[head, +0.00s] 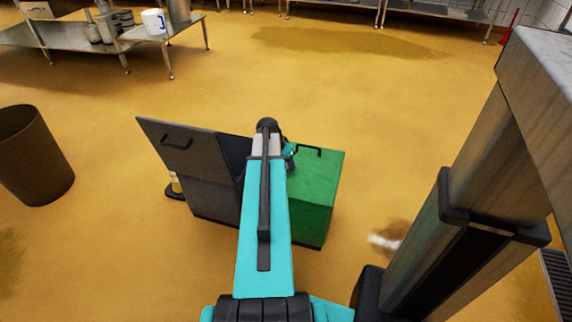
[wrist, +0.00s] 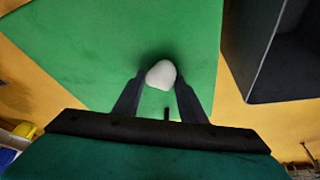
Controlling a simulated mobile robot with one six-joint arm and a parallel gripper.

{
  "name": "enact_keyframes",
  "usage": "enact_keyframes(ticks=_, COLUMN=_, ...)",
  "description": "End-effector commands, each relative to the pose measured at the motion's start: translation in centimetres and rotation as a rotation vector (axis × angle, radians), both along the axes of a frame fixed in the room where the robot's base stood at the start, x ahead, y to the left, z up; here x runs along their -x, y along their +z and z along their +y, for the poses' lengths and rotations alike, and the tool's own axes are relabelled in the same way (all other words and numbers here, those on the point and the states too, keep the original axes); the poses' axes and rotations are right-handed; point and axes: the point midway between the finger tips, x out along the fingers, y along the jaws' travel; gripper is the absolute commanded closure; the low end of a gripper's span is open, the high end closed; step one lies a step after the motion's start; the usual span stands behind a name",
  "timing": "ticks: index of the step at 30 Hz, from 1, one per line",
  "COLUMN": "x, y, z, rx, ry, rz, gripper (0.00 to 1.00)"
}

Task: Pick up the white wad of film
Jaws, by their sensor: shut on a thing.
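The white wad of film (wrist: 161,75) is a small rounded lump in the wrist view. It sits between the two dark fingertips of my gripper (wrist: 160,82), which is shut on it. Behind it is the flat green top of a green box (wrist: 95,40); a dark shadow lies around the wad. I cannot tell whether the wad touches the green top. In the head view my arm reaches over the boxes and hides the wad and the fingers.
The green box (head: 317,200) has a dark handle. Left of it stands a grey box (head: 215,190) with its lid raised; its dark open inside (wrist: 262,75) shows at right. A brown bin (head: 35,160) stands left, steel tables (head: 60,38) behind. The floor beyond is clear, with a wet patch.

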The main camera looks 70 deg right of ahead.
Motion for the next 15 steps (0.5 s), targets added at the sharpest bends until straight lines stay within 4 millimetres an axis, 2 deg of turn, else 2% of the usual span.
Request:
enact_keyframes(ticks=7, x=0.0, y=1.0, z=0.0, rx=0.0, ry=0.0, rz=0.0, gripper=0.83)
enact_keyframes(ticks=14, x=0.0, y=3.9, z=0.0, rx=0.002, ry=0.001, rz=-0.001, gripper=0.83)
enact_keyframes(ticks=15, x=0.0, y=3.8, z=0.5, rx=0.0, ry=0.001, rz=0.0, gripper=0.83)
